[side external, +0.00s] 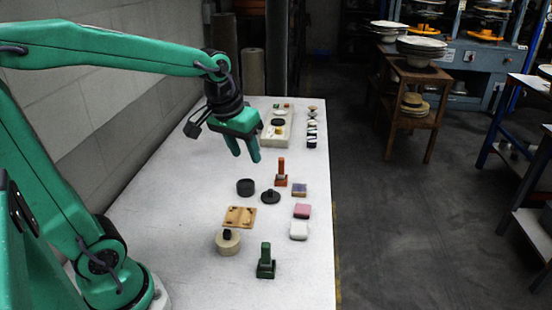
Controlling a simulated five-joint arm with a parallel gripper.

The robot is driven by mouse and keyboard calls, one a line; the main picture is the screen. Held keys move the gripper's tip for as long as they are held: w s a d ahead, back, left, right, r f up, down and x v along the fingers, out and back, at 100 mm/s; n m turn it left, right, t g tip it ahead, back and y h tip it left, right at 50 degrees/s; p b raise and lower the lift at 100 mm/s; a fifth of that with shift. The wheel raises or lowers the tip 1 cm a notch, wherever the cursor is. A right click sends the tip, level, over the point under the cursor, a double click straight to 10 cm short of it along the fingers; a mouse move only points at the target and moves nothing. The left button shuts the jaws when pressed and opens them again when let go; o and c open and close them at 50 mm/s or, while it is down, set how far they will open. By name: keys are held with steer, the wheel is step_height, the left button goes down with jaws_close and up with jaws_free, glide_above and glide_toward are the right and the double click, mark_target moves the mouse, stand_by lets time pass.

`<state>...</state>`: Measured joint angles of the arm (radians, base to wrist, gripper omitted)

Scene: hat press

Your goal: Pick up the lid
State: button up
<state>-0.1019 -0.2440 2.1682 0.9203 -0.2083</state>
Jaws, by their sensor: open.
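The lid looks to be the dark grey disc with a small knob (270,197), lying flat on the white table. A dark grey round pot (245,187) stands just to its left, apart from it. My gripper (246,158) hangs above the table, beyond the pot and lid in the picture, with its two green fingers pointing down. The fingers are apart with nothing between them. No part of the lid is hidden by the gripper.
An orange-red stamp (282,173) stands close behind the lid. A two-tone block (299,190), pink block (302,211) and white block (299,231) lie right. Nearer are a wooden board (240,217), black-knobbed beige round (228,243) and green stamp (266,263). A tray (264,141) sits behind.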

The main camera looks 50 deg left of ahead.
steer(key=w+a+f+n+g, duration=0.2)
steer(key=w+a+f+n, duration=0.15)
steer(key=w+f, duration=0.35)
steer(key=n+g, duration=0.1)
steer(key=n, duration=0.1)
glide_above(270, 190)
steer(key=f, duration=0.8)
steer(key=shift+d, duration=0.2)
steer(key=shift+f, duration=1.35)
steer(key=shift+f, duration=0.1)
steer(key=shift+a+f, duration=0.15)
steer(key=shift+f, duration=2.35)
jaws_close()
